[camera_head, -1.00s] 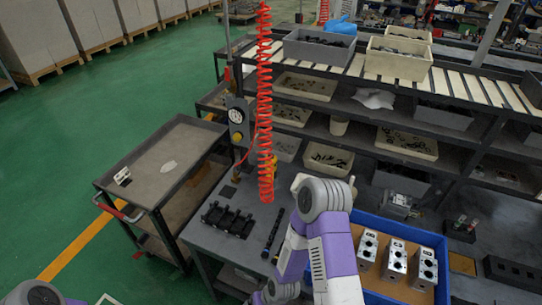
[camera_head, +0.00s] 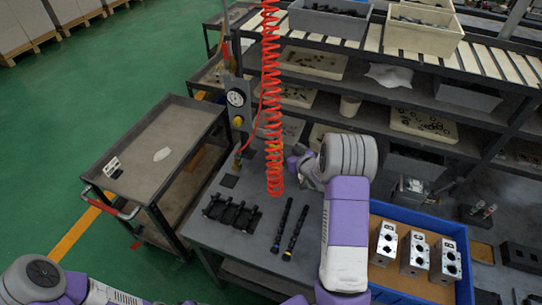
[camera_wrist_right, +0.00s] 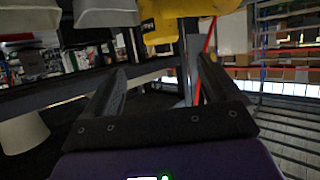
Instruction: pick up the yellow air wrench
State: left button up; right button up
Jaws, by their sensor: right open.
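In the right wrist view the yellow wrench (camera_wrist_right: 168,20) shows at the top, cut off by the frame edge, above and beyond the fingertips. My right gripper (camera_wrist_right: 160,78) is open, with nothing between its fingers. In the head view my right gripper (camera_head: 301,160) is just right of the hose and wrench, partly hidden by my own arm. My left arm shows at the lower left, but its gripper is not in view.
The red coiled hose (camera_head: 271,80) hangs over the grey workbench (camera_head: 225,235). On the bench are a black rack (camera_head: 232,213) and two dark bars (camera_head: 289,228). A blue tray (camera_head: 420,222) with metal valve blocks (camera_head: 414,254) stands at right. Shelves with bins stand behind.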

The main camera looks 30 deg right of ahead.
aim_at(279, 148)
jog(key=f, duration=0.1)
jog(key=w+f+b, duration=0.1)
jog(key=f+b, duration=0.1)
jog(key=shift+w+f, duration=0.2)
jog(key=shift+w, duration=0.1)
jog(key=shift+w+f, duration=0.1)
jog(key=shift+w, duration=0.7)
jog(key=shift+p+x, duration=0.35)
jog(key=shift+x, duration=2.4)
pick_arm(q)
jog(key=shift+w+f, duration=0.3)
jog(key=shift+f, duration=0.3)
jog(key=shift+w+f, duration=0.3)
jog(key=shift+f, duration=0.3)
pick_arm(e)
jog(key=shift+a, duration=0.15)
jog(key=shift+c, duration=0.3)
jog(key=c, duration=1.4)
jog(key=shift+w+r, duration=0.15)
jog(key=shift+r, duration=0.15)
